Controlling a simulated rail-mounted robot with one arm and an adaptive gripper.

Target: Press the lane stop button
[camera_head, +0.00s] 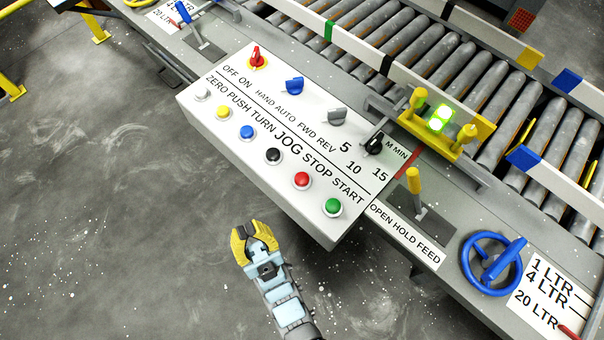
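A white control box (215,118) carries a lower row of round buttons under the labels ZERO, PUSH, TURN, JOG, STOP and START. The red button (302,180) lies under STOP, between the black button (273,156) and the green button (333,206). My gripper (248,230) has yellow fingers and shows in front of the box, below and left of the red button in the picture. It is apart from the buttons. Its fingers are spread with a gap between them, and nothing is held.
Above the buttons are a red knob (257,58), a blue knob (294,86), a grey knob (337,116) and a black dial (374,145). A yellow lever (413,180) and a blue handwheel (491,264) stand to the right. The roller conveyor (435,65) runs behind. Open floor (100,200) lies left.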

